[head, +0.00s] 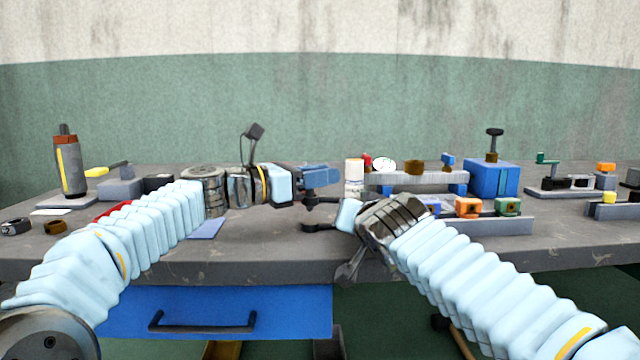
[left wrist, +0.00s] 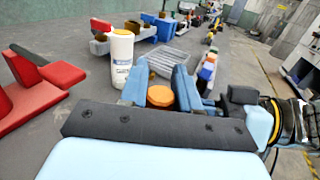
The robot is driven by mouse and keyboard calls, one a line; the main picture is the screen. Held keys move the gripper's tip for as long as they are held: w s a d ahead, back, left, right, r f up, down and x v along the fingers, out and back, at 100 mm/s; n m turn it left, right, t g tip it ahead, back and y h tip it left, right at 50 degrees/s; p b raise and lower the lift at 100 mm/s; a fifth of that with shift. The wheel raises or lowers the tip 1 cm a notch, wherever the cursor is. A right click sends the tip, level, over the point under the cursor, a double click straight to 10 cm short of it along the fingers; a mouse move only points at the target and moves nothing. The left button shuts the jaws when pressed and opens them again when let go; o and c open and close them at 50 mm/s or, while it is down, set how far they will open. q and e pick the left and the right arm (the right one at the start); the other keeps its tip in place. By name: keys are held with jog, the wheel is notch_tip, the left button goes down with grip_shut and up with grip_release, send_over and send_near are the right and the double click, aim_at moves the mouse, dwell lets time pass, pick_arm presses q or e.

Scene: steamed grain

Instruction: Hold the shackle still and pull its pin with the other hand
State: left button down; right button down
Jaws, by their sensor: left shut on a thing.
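My left gripper (head: 318,178) has blue fingers and is above the bench near its front middle. In the left wrist view its two fingers (left wrist: 160,88) are closed on a round, orange-topped piece (left wrist: 160,97). I cannot tell whether this is the shackle or its pin; in the head view the fingers hide it. My right gripper (head: 316,213) comes in from the right, just below the left one. Its two dark fingers stand apart with nothing clear between them. In the left wrist view the right gripper (left wrist: 236,104) is close beside the left fingers.
A white bottle (head: 354,174) stands just right of the left gripper. A red angled piece (left wrist: 45,90) lies left in the wrist view. A blue drawer (head: 220,308) is below the bench edge.

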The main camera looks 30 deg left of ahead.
pick_arm(q)
jog(key=shift+r, duration=2.15)
pick_arm(e)
jog(key=c, duration=0.9)
grip_release()
